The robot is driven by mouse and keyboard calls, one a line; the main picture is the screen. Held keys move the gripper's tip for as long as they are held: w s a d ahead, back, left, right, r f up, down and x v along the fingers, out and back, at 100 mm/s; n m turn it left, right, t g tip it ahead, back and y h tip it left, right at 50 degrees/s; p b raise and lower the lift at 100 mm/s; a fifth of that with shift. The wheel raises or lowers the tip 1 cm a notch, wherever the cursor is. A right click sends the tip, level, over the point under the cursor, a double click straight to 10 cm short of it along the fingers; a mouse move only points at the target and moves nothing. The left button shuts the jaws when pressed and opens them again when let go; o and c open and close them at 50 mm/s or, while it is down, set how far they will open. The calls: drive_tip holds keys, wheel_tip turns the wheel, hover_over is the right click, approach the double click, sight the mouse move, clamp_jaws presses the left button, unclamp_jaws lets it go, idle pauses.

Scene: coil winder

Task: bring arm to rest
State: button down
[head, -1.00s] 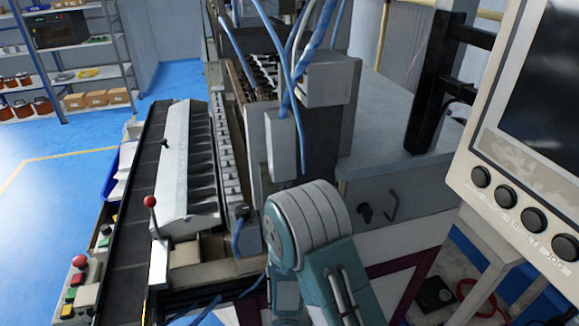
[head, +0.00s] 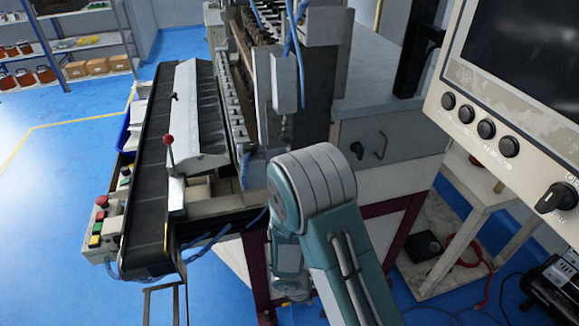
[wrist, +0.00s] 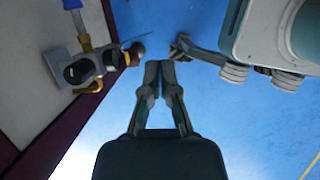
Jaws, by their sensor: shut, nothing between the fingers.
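My arm (head: 325,200) is folded in front of the coil winder (head: 390,140) in the head view, its rounded elbow link at the lower middle. My gripper is hidden or too indistinct to make out in that view. In the wrist view my gripper (wrist: 159,68) points up the picture, its two fingertips together with nothing between them. Blue floor shows behind the fingers. The fingers touch nothing that I can see.
A conveyor (head: 150,190) with a red-knobbed lever (head: 168,141) and a button box (head: 103,225) stands at left. A control panel (head: 515,100) is close at right, above a white stand (head: 480,190). Shelves (head: 85,45) stand at the far left. Blue floor is clear at left.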

drive_tip(key=w+d+r+m+t, duration=0.1)
drive_tip(key=d+r+m, duration=0.15)
drive_tip(key=r, duration=0.55)
drive_tip(key=w+d+r+m, duration=0.15)
drive_tip(key=r+m, duration=0.25)
drive_tip(key=r, duration=0.4)
drive_tip(key=d+r+m+t, duration=0.1)
drive_tip(key=d+r+m, duration=0.25)
drive_tip(key=r, duration=0.45)
drive_tip(key=s+d+r+m+t+y, duration=0.2)
drive_tip(key=s+r+m, duration=0.8)
drive_tip(key=r, duration=0.7)
drive_tip(key=s+y, duration=0.1)
drive_tip(key=s, duration=0.2)
drive_tip(key=shift+s+d+t+y, duration=0.2)
drive_tip(key=shift+s+t+y, duration=0.1)
drive_tip(key=shift+s, duration=0.05)
